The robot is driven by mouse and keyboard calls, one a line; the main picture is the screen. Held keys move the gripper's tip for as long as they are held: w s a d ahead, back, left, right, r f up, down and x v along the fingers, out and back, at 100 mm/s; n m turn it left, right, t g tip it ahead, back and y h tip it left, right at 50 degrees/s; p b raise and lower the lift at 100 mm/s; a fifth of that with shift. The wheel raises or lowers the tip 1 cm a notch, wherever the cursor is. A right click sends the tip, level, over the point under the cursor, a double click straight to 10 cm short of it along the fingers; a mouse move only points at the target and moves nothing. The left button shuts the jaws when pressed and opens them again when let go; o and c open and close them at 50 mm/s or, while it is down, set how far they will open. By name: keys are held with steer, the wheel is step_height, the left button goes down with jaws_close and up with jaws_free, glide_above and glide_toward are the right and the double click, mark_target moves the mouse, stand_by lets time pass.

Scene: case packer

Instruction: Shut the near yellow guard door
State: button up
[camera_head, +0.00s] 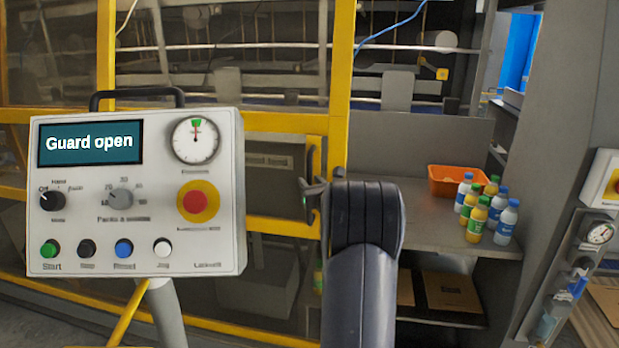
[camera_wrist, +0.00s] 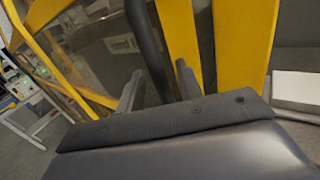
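The near yellow guard door (camera_head: 284,228) has a yellow frame with clear panels, partly hidden behind the control panel. Its dark upright handle (camera_head: 311,160) is near the frame's right edge. My gripper (camera_head: 312,188) is at the handle's height, right beside it. In the wrist view, the dark handle bar (camera_wrist: 147,40) runs down between the two fingers of my gripper (camera_wrist: 158,86). The fingers are apart, with gaps visible beside the bar. Whether either finger touches it, I cannot tell. The yellow frame (camera_wrist: 182,40) stands just behind.
A control panel (camera_head: 110,212) reading "Guard open" stands at front left. Right of my arm, a grey shelf (camera_head: 425,210) holds an orange bin (camera_head: 452,181) and several bottles (camera_head: 477,221). A grey post and another panel (camera_head: 607,180) are at far right.

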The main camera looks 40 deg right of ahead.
steer(key=shift+w+d, duration=0.15)
steer(key=shift+w, duration=0.5)
steer(key=shift+c, duration=0.2)
jaws_close()
